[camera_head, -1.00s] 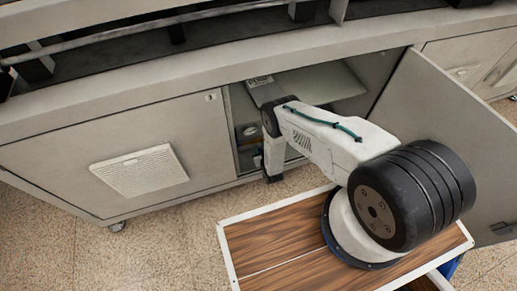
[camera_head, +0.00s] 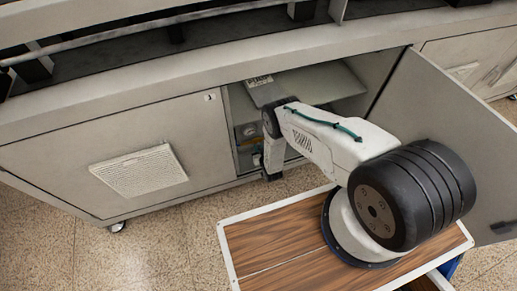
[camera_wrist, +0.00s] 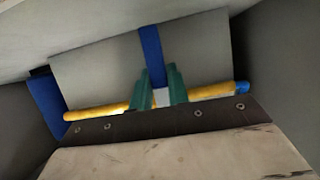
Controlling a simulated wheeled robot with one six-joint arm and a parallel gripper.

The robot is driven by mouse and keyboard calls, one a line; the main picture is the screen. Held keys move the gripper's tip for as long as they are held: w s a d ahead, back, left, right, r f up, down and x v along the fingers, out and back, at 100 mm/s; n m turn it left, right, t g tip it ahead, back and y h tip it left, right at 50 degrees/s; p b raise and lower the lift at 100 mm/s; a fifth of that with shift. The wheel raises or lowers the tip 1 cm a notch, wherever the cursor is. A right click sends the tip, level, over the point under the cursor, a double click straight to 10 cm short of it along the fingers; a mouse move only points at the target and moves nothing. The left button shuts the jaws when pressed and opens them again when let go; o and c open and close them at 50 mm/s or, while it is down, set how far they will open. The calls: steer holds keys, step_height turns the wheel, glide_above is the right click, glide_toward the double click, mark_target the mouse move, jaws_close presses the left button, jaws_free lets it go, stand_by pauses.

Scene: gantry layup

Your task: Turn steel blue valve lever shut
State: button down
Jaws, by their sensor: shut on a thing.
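A blue lever (camera_wrist: 151,48) runs down from the top of the wrist view to my gripper (camera_wrist: 160,92). My gripper's two green fingers are close together with the lower end of the lever between them, shut on it. A small pale patch shows between the fingers. A yellow pipe (camera_wrist: 97,112) runs crosswise behind the fingers, with a blue piece (camera_wrist: 242,88) at its right end. In the head view my arm reaches into the open cabinet (camera_head: 228,120), and my fingers and the lever are hidden there.
The cabinet door (camera_head: 450,130) stands open at the right of my arm. A closed panel with a white vent (camera_head: 138,171) is at the left. Another blue part (camera_wrist: 46,100) stands at the left in the wrist view, near a grey panel (camera_wrist: 95,70).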

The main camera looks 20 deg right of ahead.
steer(key=c, duration=1.3)
jaws_free()
steer(key=shift+c, duration=0.2)
steer(key=v, duration=0.7)
steer(key=shift+s+r, duration=0.2)
steer(key=shift+s, duration=0.2)
